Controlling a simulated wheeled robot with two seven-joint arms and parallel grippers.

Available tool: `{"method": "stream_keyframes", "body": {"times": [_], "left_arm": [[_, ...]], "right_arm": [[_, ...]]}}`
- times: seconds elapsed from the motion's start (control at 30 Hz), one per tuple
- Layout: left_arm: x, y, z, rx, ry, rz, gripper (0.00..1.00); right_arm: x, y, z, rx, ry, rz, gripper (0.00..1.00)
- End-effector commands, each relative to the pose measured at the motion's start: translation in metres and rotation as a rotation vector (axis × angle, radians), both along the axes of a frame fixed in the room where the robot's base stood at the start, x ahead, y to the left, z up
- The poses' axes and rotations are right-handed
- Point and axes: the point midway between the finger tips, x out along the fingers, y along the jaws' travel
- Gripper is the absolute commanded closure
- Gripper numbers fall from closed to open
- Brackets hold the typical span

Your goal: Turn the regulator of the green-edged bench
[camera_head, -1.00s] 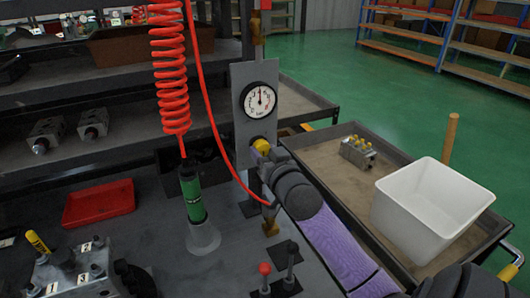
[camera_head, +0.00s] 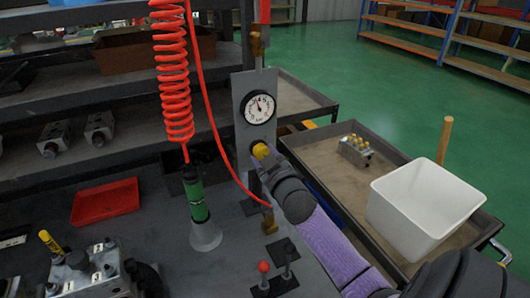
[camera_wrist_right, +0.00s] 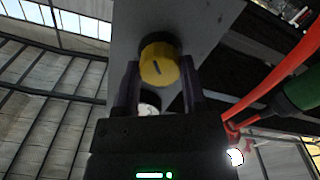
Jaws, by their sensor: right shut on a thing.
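The yellow regulator knob (camera_head: 261,150) sits on an upright grey plate (camera_head: 240,100) below a round white pressure gauge (camera_head: 260,109). My right gripper (camera_head: 264,154) reaches it from the lower right and is shut on it. In the right wrist view the yellow knob (camera_wrist_right: 158,66), with a dark slot mark, sits between the two fingers of my right gripper (camera_wrist_right: 160,76). The plate stands on a dark grey bench (camera_head: 170,255); I cannot make out a green edge on it. My left gripper is not in view.
A red coiled hose (camera_head: 173,75) hangs to a green-bodied tool (camera_head: 194,195) left of the plate. A red tray (camera_head: 105,202), a numbered valve block (camera_head: 85,272) and a red-knobbed lever (camera_head: 264,268) are on the bench. A white bin (camera_head: 420,205) stands on the cart at right.

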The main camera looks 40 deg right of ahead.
Motion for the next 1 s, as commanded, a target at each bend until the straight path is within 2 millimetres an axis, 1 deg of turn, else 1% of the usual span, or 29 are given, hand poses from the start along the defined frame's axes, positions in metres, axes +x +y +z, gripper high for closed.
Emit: {"method": "stream_keyframes", "body": {"times": [0.3, 0.87, 0.9, 0.97, 1.0], "left_arm": [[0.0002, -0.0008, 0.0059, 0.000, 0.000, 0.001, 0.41], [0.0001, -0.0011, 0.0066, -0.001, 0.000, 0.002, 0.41], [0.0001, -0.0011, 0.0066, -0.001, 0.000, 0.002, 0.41], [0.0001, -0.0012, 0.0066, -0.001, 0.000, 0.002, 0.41], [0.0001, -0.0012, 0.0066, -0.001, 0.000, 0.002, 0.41]], "right_arm": [[0.0001, 0.0002, 0.0001, -0.125, 0.040, 0.001, 1.00], [0.0000, 0.0001, -0.0005, -0.155, 0.050, 0.000, 1.00], [0.0000, 0.0001, -0.0005, -0.155, 0.050, 0.000, 0.45], [0.0000, 0.0001, -0.0004, -0.155, 0.050, 0.000, 0.32], [0.0000, 0.0001, -0.0004, -0.155, 0.049, 0.001, 0.23]]}}
